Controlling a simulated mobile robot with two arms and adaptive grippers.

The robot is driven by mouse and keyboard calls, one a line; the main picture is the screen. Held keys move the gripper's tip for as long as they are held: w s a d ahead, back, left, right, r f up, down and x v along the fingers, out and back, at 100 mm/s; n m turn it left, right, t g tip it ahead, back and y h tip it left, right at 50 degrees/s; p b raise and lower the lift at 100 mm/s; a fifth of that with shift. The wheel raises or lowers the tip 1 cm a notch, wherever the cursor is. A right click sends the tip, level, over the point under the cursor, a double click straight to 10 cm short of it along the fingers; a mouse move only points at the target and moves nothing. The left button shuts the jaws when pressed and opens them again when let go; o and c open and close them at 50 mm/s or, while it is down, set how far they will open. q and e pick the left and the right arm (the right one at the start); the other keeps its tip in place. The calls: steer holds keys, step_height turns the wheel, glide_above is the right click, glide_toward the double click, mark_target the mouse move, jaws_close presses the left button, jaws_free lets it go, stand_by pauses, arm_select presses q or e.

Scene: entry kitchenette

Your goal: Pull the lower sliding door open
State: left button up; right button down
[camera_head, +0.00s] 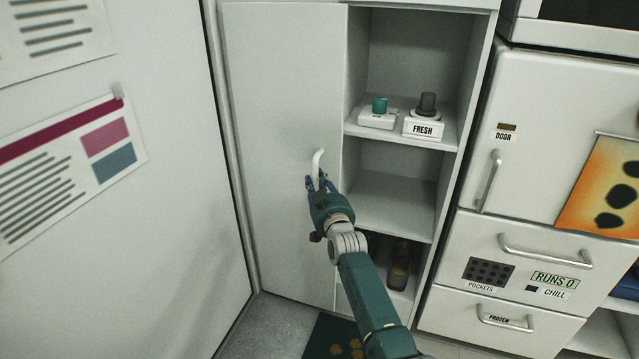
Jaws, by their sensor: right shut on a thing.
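The sliding door (275,110) is a tall plain white panel covering the left part of a cabinet. Its pale curved handle (318,158) sits near the panel's right edge. My right gripper (320,183) is shut on the handle's lower part, and its fingers hide that part. The cabinet's right part stands uncovered and shows its shelves. My left gripper is not in view.
A shelf (391,135) holds small items and a FRESH label (424,127). Dark bottles (399,265) stand low behind my arm. A white fridge unit (520,130) with handles is on the right. A wall (150,220) with posters borders the left.

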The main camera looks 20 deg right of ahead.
steer(key=c, duration=1.5)
jaws_free()
steer(key=shift+a, duration=0.1)
steer(key=s, duration=1.2)
